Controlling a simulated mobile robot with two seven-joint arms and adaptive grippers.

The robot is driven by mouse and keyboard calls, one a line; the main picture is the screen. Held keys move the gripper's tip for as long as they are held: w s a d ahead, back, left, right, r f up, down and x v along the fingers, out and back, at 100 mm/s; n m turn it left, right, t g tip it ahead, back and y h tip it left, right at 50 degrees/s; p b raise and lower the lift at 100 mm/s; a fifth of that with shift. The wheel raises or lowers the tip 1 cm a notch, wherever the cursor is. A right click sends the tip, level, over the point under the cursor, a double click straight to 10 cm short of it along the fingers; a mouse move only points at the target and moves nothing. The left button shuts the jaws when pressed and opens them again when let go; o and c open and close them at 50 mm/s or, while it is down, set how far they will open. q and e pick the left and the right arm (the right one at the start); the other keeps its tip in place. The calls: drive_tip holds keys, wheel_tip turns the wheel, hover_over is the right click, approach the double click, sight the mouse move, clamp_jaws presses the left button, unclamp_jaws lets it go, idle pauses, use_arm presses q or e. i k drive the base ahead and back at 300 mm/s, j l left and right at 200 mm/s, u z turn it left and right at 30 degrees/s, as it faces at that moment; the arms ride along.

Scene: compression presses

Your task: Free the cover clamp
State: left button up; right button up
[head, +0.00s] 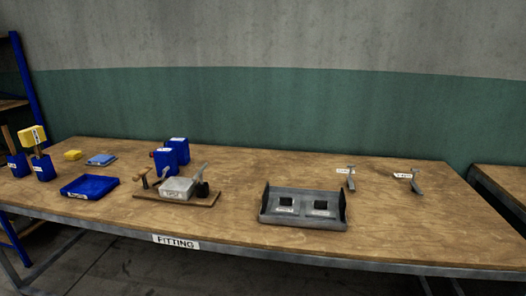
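A fixture stands left of the table's middle. It has a brown wooden base board (148,196) with a pale grey block (176,188) on it. A brown T-shaped handle (144,177) stands at the block's left. A slanted grey lever (199,171) and a dark round part (202,190) are at its right. I cannot tell which part is the cover clamp or whether it is fastened. Neither of my grippers is in view.
The wooden table (250,240) carries a grey tray (268,216) with two dark squares, two labelled tools (351,181) (416,184), a blue tray (88,193), blue containers (168,160) behind the fixture, and yellow and blue items at left. The front right is clear.

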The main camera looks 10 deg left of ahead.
sight(167, 168)
drive_tip(key=i+j, duration=0.25)
drive_tip(key=j, duration=0.15)
drive_tip(key=i+j, duration=0.25)
drive_tip(key=j, duration=0.2)
drive_tip(key=i+j, duration=0.2)
drive_tip(key=j, duration=0.2)
